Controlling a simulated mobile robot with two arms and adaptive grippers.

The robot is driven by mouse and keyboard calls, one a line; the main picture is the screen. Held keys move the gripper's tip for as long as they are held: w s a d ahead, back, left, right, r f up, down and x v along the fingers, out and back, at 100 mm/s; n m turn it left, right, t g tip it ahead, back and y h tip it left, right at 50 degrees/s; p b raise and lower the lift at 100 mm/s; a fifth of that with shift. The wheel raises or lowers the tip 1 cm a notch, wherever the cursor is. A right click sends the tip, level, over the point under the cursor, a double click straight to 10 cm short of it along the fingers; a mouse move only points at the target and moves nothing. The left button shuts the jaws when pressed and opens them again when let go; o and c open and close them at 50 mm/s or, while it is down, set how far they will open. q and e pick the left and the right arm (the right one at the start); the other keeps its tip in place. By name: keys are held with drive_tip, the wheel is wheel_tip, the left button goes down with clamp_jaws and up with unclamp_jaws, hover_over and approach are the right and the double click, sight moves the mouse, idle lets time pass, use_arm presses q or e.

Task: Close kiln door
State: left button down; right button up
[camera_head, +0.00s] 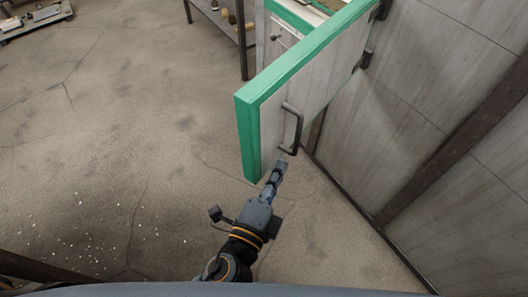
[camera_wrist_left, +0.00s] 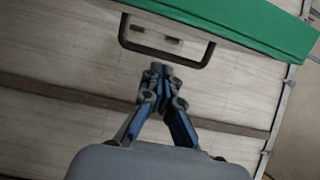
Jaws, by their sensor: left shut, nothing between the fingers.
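The kiln door (camera_head: 309,66) stands swung open, a pale panel with a green edge and a dark hinge at its far end. A dark bar handle (camera_head: 291,129) is on its right-hand face. My left gripper (camera_head: 279,168) is shut and empty just below the handle, apart from it in the head view. In the left wrist view the door's green edge (camera_wrist_left: 250,25) is at the top, and the handle (camera_wrist_left: 165,50) lies just beyond the closed fingertips (camera_wrist_left: 160,68). Whether they touch the handle is unclear there. My right gripper is not in view.
A pale panelled wall (camera_head: 440,90) with dark beams fills the right side. A dark-legged bench (camera_head: 243,45) with small items stands behind the door. A low pallet (camera_head: 35,20) lies far left. The concrete floor (camera_head: 110,140) on the left is mostly clear.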

sight(263, 160)
use_arm(q)
drive_tip(key=shift+w+a+p, duration=0.4)
drive_tip(key=shift+w+a, duration=1.1)
drive_tip(key=shift+a, duration=0.1)
